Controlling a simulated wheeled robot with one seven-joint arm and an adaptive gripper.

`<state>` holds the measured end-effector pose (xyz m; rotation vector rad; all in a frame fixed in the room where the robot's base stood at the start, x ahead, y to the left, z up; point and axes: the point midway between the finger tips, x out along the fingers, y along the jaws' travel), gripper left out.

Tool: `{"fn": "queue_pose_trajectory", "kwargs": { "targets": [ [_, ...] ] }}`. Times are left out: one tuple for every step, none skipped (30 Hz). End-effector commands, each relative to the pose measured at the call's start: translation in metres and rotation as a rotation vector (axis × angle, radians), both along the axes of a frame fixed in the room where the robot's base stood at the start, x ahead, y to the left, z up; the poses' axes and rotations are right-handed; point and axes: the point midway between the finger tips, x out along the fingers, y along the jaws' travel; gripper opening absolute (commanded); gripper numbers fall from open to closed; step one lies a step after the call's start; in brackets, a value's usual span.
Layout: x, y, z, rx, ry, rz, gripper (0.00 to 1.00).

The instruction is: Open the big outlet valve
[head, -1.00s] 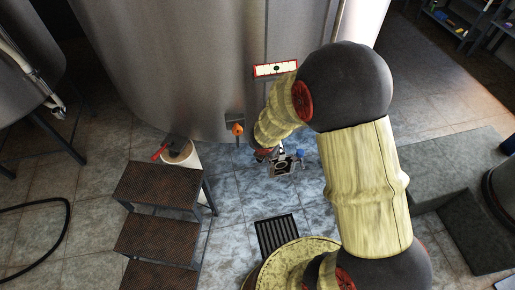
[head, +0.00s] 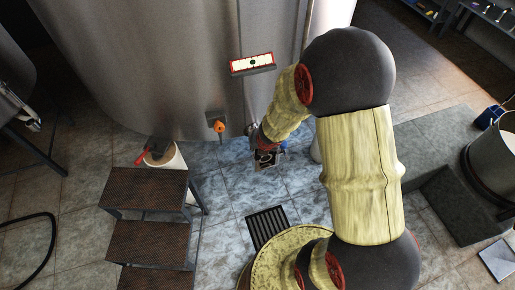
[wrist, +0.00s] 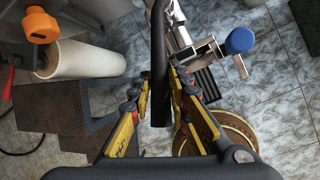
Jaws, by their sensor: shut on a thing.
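The steel tank (head: 170,75) stands at the back with the outlet valve (head: 266,160) low on its front, partly hidden by my arm. In the wrist view, the valve's metal body (wrist: 205,50) has a blue round part (wrist: 239,40) to its right. A long black handle (wrist: 160,45) runs down the middle of the wrist view, with its lower end between my fingers. My gripper (wrist: 159,85) is shut on this handle. In the head view, my gripper (head: 262,146) is small and mostly hidden at the valve, so the handle's angle there is unclear.
An orange-handled fitting (head: 218,125) sits on the tank left of the valve. A white bucket (head: 168,160) and brown metal steps (head: 150,190) stand to the left. A floor drain (head: 267,224) lies in front. A grey platform (head: 440,150) is at right.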

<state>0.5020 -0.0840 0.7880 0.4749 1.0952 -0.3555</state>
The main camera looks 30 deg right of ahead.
Motion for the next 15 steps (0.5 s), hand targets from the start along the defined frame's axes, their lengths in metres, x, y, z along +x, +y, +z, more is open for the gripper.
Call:
{"fn": "queue_pose_trajectory", "kwargs": {
  "targets": [
    [0.0025,-0.0002,0.0019,-0.001,-0.004,0.001,0.00],
    [0.0025,-0.0003,0.0020,-0.001,-0.004,0.001,0.00],
    [0.0026,-0.0002,0.0021,-0.001,-0.005,0.001,0.00],
    [0.0026,-0.0002,0.0021,-0.001,-0.005,0.001,0.19],
    [0.0026,-0.0002,0.0021,-0.001,-0.005,0.001,0.21],
    [0.0026,-0.0002,0.0021,-0.001,-0.005,0.000,0.23],
    [0.0025,-0.0002,0.0019,0.000,-0.004,0.000,0.25],
    [0.0022,-0.0001,0.0018,0.000,-0.004,0.000,0.27],
    [0.0019,-0.0002,0.0015,-0.001,-0.004,0.000,0.29],
    [0.0017,-0.0001,0.0014,-0.001,-0.003,0.000,0.31],
    [0.0016,-0.0002,0.0013,-0.001,-0.003,0.000,0.33],
    [0.0014,-0.0002,0.0011,-0.001,-0.003,0.000,0.35],
    [0.0014,-0.0001,0.0011,-0.001,-0.003,0.000,0.36],
    [0.0013,-0.0001,0.0009,0.000,-0.002,-0.001,0.38],
    [0.0012,-0.0001,0.0009,0.000,-0.002,-0.001,0.38]
  ]
}}
